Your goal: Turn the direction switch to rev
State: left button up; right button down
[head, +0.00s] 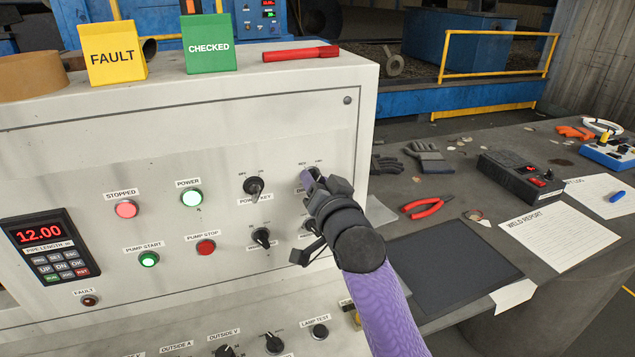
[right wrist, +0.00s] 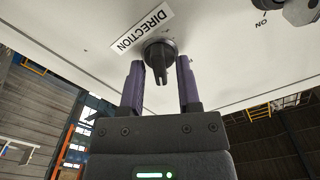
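The direction switch (right wrist: 158,55) is a round black knob with a narrow raised handle, beside its DIRECTION label (right wrist: 143,27) in the right wrist view. My right gripper (right wrist: 161,82) is open. Its two purple fingers stand on either side of the knob handle, with a visible gap to each. In the head view, my right gripper (head: 311,180) is at the right part of the panel front and hides most of the switch and its label. The knob's exact pointing cannot be told. My left gripper is not in view.
The pale control panel (head: 200,105) also carries the power key switch (head: 254,187), a lower selector (head: 262,237) close to my gripper, and several lit buttons. The dark table (head: 460,190) at right holds gloves, pliers and papers.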

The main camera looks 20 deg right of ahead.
jog(key=shift+r+n+p, duration=0.2)
jog(key=shift+n+p, duration=0.8)
jog(key=shift+p, duration=0.05)
jog(key=n+p, duration=0.2)
jog(key=n, duration=0.1)
jog(key=shift+a+f+n+p, duration=0.15)
jog(key=shift+n+p, duration=1.35)
jog(key=shift+n, duration=1.9)
jog(key=c, duration=0.7)
grip_release()
jog(key=shift+o, duration=0.2)
jog(key=shift+s, duration=0.1)
